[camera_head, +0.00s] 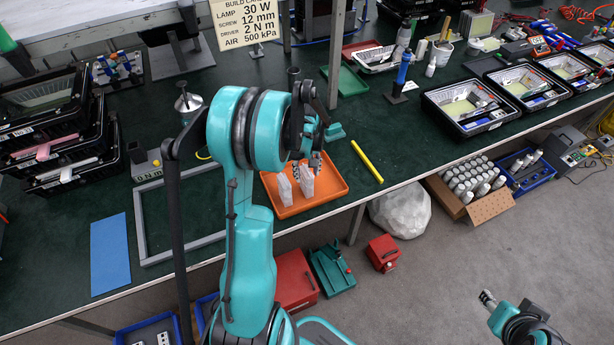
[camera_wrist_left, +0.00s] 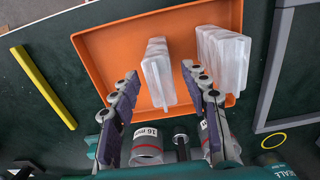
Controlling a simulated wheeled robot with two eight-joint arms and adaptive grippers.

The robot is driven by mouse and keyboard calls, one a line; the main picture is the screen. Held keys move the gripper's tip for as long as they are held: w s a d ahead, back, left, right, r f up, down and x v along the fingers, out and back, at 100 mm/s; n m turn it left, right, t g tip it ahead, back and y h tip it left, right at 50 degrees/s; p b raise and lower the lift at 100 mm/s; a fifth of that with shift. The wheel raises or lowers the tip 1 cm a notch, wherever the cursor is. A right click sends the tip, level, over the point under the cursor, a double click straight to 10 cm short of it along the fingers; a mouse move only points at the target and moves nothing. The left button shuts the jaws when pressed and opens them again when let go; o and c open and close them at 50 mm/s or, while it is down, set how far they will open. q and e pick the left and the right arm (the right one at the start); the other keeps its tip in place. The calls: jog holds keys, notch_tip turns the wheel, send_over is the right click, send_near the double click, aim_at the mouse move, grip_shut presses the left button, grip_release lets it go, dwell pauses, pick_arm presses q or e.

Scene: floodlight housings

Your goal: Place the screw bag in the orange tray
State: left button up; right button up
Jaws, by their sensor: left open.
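The orange tray (camera_head: 328,190) lies near the front edge of the green table; it also fills the upper middle of the left wrist view (camera_wrist_left: 110,50). A clear, whitish screw bag (camera_head: 306,181) is in the tray and shows between my left fingertips in the left wrist view (camera_wrist_left: 158,78). More similar bags (camera_head: 284,190) stand close together beside it, near the tray's wall in the left wrist view (camera_wrist_left: 222,58). My left gripper (camera_head: 312,163) is open above the tray, with no bag clamped. My right gripper (camera_head: 488,299) is at the lower right, away from the table; its jaws are unclear.
A yellow bar (camera_head: 367,161) lies beside the tray. A grey frame (camera_head: 143,218) and a blue mat (camera_head: 109,254) lie to the left. Stacked black trays (camera_head: 60,150) stand at far left. Black crates (camera_head: 470,107) line the right. A green tray (camera_head: 345,82) lies behind.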

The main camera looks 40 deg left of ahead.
pick_arm(q)
notch_tip(320, 180, up, 7)
jog(key=shift+r+p, duration=0.2)
jog(key=shift+p, duration=0.7)
jog(key=s+d+r+m+t, duration=0.1)
jog(key=s+d+r+m, duration=0.1)
jog(key=d+r+m, duration=0.3)
jog(key=s+d+r+t, duration=0.2)
jog(key=d+r, duration=0.2)
jog(key=d, duration=0.2)
jog(key=s+d+r+m+t, duration=0.2)
jog(key=s+d+m+t, duration=0.2)
jog(key=s+d+m, duration=0.3)
jog(key=s+d, duration=0.1)
jog(key=d, duration=0.3)
jog(key=shift+s+d+m, duration=0.3)
jog(key=shift+s+d, duration=0.05)
